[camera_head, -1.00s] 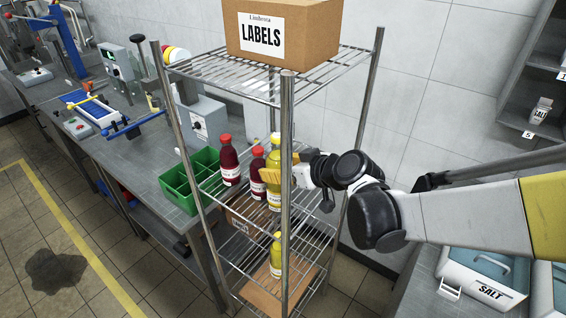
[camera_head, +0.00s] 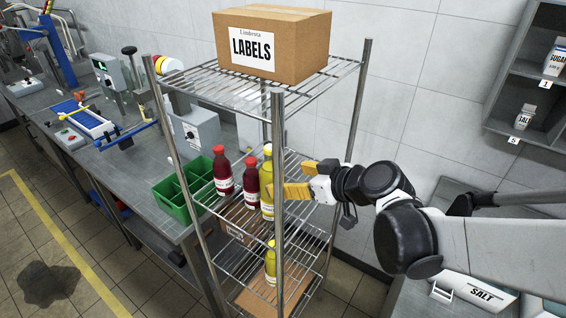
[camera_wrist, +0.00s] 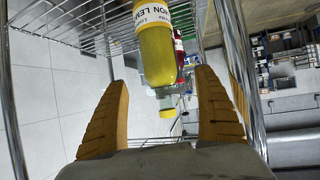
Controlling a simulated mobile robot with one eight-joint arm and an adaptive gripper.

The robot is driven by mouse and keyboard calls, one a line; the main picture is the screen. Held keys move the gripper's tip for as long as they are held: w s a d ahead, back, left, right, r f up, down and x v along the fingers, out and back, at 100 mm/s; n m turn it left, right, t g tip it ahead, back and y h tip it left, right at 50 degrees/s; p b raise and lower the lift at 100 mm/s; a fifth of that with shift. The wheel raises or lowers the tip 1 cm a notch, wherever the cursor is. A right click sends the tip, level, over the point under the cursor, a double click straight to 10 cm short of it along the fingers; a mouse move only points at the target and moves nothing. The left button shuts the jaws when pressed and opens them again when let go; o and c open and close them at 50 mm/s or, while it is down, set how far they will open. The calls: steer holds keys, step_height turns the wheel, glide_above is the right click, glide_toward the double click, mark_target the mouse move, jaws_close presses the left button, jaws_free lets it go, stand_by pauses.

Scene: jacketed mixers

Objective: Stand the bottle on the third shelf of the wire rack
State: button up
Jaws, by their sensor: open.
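A yellow bottle (camera_head: 267,190) with a white label stands upright on the wire rack (camera_head: 277,130), on the shelf just below the top one. It is partly behind the front post. Two red bottles (camera_head: 223,172) stand left of it on that shelf. Another yellow bottle (camera_head: 270,262) is on a lower shelf. My gripper (camera_head: 291,179) is open and empty, just right of the upper yellow bottle. In the wrist view that bottle (camera_wrist: 158,55) appears inverted, beyond the tips of my spread fingers (camera_wrist: 161,80), with a visible gap.
A cardboard LABELS box (camera_head: 285,48) sits on the rack's top shelf. The rack's metal posts stand close to my arm. A green crate (camera_head: 178,195) is on the bench to the left.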

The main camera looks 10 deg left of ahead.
steer(key=s+d+m+h, duration=0.3)
steer(key=s+d, duration=0.2)
steer(key=d, duration=0.4)
steer(key=s+d+m+h, duration=0.3)
steer(key=s+d, duration=0.3)
steer(key=d, duration=0.4)
steer(key=s+d+m+h, duration=0.4)
steer(key=s+d+m, duration=0.1)
steer(key=d, duration=0.5)
steer(key=shift+s+p, duration=0.2)
steer(key=shift+p, duration=0.1)
steer(key=shift+r, duration=0.1)
step_height(320, 180, down, 9)
steer(key=b, duration=0.9)
steer(key=shift+f, duration=0.2)
steer(key=shift+a, duration=0.1)
